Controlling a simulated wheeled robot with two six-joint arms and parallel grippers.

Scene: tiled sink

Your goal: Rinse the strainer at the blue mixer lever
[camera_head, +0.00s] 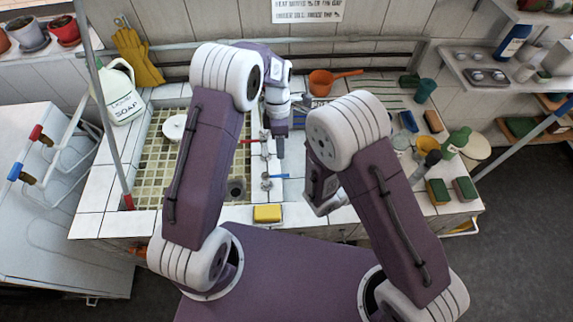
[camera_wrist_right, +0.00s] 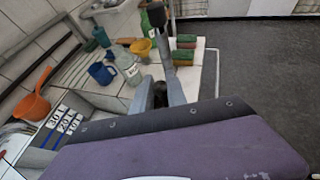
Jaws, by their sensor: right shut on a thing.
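The blue mixer lever (camera_head: 277,177) sticks out to the right at the tiled sink's (camera_head: 152,170) right edge, with a red lever (camera_head: 256,141) farther back. My left gripper (camera_head: 279,148) points down beside the taps, near the red lever; its finger gap cannot be made out. My right gripper (camera_head: 325,207) is low, to the right of the blue lever and partly hidden by its arm. In the right wrist view it (camera_wrist_right: 160,95) is shut on a dark thing, mostly hidden between the fingers. I cannot tell whether this is the strainer. A white round thing (camera_head: 174,127) sits in the sink.
A yellow sponge (camera_head: 267,213) lies on the front edge. A soap jug (camera_head: 123,95) stands at the sink's back left. An orange dipper (camera_head: 325,81) is at the back. Bottles, cups and sponges crowd the right counter, including a green bottle (camera_head: 456,141).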

